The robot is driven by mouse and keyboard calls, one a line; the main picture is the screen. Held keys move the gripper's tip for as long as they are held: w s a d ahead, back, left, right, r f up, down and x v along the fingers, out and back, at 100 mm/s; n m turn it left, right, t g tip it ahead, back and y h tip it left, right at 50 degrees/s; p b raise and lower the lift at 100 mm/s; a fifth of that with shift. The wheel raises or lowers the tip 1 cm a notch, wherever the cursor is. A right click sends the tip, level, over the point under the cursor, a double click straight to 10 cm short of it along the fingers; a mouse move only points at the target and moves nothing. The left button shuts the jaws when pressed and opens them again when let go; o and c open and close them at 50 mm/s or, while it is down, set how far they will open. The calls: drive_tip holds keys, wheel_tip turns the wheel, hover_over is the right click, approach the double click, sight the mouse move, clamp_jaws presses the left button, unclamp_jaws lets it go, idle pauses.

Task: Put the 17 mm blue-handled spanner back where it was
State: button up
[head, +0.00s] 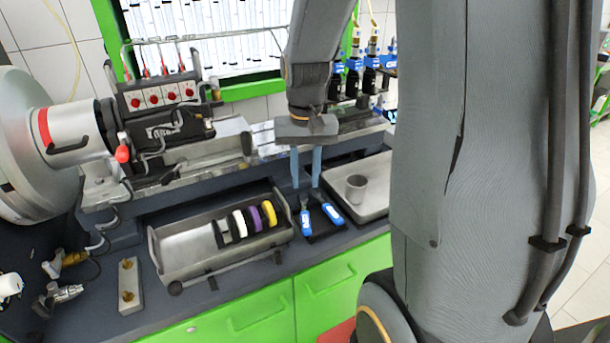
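Two blue-handled spanners lie side by side in a small black holder (323,236) on the bench: a left one (306,221) and a right one (332,214). Size marks are too small to read, so I cannot tell which is the 17 mm one. My gripper (306,184) points down just behind and above the spanners' head ends. Its two blue-grey fingers are apart, with no object visible between them. The fingertips are close to the spanner heads; whether they touch cannot be seen.
A metal tray (172,275) with white, black, purple and yellow rings stands left of the holder. A grey tray (374,207) with a metal cup (356,188) stands to the right. The pump testbench (165,125) is behind left. My arm hides much of the right side.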

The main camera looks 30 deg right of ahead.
drive_tip(key=s+a+f+n+t, duration=0.1)
drive_tip(key=s+a+n, duration=0.3)
drive_tip(key=s+a, duration=0.4)
drive_tip(key=shift+s+a+f+n, duration=0.2)
drive_tip(key=shift+a+f+n, duration=0.15)
drive_tip(key=shift+f, duration=0.1)
idle(0.6)
